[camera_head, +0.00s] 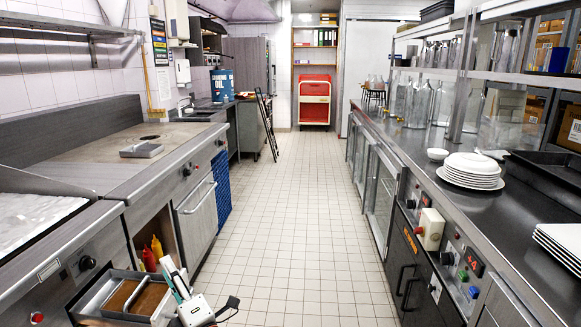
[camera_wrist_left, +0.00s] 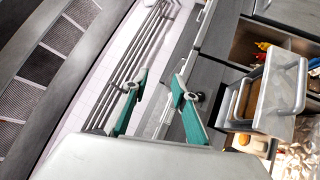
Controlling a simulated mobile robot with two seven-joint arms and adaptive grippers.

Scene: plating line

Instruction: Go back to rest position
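My left gripper (camera_head: 176,279) is low in the lower left of the head view, a white body with teal-lined fingers, just right of a metal tray. In the left wrist view, its two teal fingers (camera_wrist_left: 156,90) stand apart with nothing between them. The gripper is open and empty. My right gripper does not show in either view.
A metal tray (camera_head: 92,298) with brown contents is beside my left gripper. Red and yellow bottles (camera_head: 157,247) stand on a shelf behind it. The tiled aisle (camera_head: 285,210) is clear. Plates (camera_head: 472,168) are stacked on the right counter (camera_head: 425,143).

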